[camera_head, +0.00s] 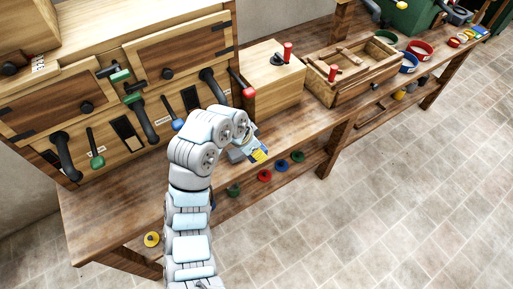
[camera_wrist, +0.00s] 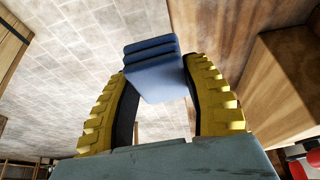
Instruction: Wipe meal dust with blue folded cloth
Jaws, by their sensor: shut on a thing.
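My gripper (camera_head: 258,153) is over the front edge of the long wooden bench (camera_head: 105,213), a little right of the big wooden cabinet. In the wrist view its yellow ribbed fingers (camera_wrist: 160,88) are closed on the blue folded cloth (camera_wrist: 155,75). The cloth is a thick block with several stacked layers, and it sticks out beyond the fingertips. In the head view the cloth is mostly hidden by the gripper. I cannot make out any meal dust in either view.
A wooden cabinet (camera_head: 112,72) with black handles stands on the bench at left. A wooden box (camera_head: 275,88) with a red-knobbed crank and an open wooden tray (camera_head: 322,92) stand right of it. Coloured bowls (camera_head: 420,50) are farther right. The tiled floor (camera_head: 400,180) in front is clear.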

